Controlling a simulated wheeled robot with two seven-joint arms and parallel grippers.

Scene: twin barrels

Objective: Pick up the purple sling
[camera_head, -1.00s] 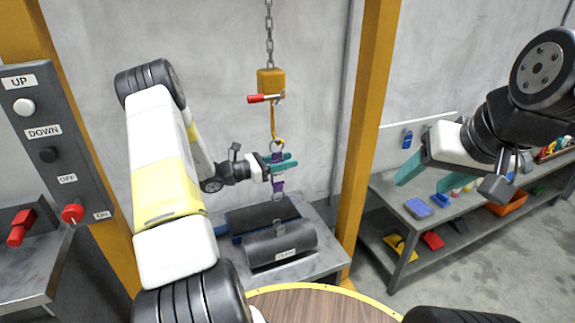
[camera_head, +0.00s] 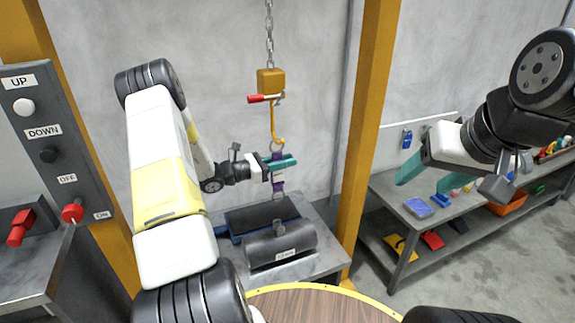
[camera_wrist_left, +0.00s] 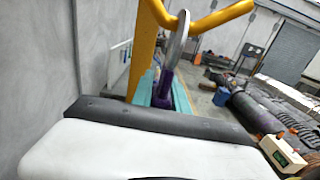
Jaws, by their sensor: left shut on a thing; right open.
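The purple sling (camera_head: 278,186) hangs upright below the yellow hook (camera_head: 275,133) of the chain hoist, with a metal ring at its top. My left gripper (camera_head: 281,165) is shut on the sling, its teal fingers at either side of it. In the left wrist view the sling (camera_wrist_left: 164,86) stands between the teal fingers, its ring (camera_wrist_left: 178,40) close to the yellow hook. I cannot tell whether ring and hook touch. My right gripper (camera_head: 424,155) is open and empty, in the air at the right, far from the sling.
A yellow post (camera_head: 365,130) stands right of the sling. A shelf bench (camera_head: 400,205) with small items is at the right, a hoist button panel (camera_head: 50,140) at the left.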

